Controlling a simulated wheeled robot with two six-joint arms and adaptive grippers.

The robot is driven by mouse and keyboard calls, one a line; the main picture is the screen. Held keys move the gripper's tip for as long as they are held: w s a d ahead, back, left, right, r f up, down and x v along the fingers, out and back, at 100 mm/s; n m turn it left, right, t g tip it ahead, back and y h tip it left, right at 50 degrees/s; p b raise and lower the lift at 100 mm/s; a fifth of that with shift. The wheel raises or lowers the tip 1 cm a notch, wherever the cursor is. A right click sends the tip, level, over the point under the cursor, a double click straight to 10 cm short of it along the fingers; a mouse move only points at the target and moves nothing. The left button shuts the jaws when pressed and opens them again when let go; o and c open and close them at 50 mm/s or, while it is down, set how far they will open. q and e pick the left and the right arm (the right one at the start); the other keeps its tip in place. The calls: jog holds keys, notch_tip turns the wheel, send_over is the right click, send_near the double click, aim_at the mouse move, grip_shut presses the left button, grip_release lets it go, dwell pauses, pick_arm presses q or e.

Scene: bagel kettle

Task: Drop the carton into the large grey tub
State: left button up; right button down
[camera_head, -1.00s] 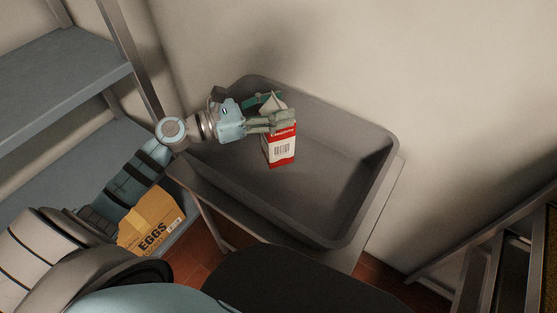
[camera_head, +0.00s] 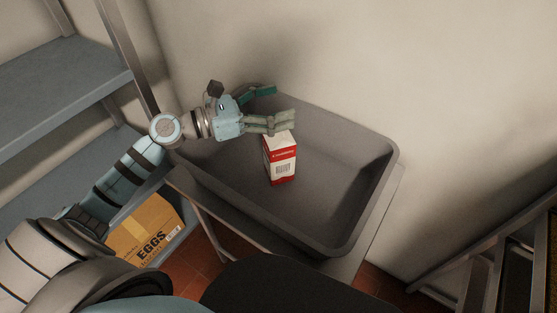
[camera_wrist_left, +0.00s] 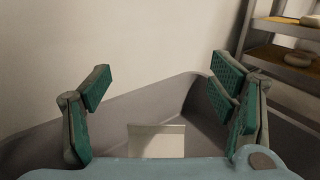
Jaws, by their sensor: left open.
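The red and white carton (camera_head: 280,160) is inside the large grey tub (camera_head: 375,195), and looks upright near its middle. My left gripper (camera_head: 281,106) is open above the tub, just above and behind the carton, with its fingers spread apart. In the left wrist view my left gripper's fingers (camera_wrist_left: 165,100) are wide apart, and the pale top of the carton (camera_wrist_left: 157,140) shows low between them. The tub's wall (camera_wrist_left: 205,105) shows behind. My right gripper is not in view.
The tub stands on a small metal table (camera_head: 360,250) against the wall. A shelf rack (camera_head: 60,85) is at the left, with an eggs box (camera_head: 145,230) low on it. Another rack (camera_head: 490,250) is at the lower right.

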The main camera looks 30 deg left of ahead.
pick_arm(q)
notch_tip(320, 180, up, 7)
jog(key=shift+f, duration=0.15)
dwell(0.4)
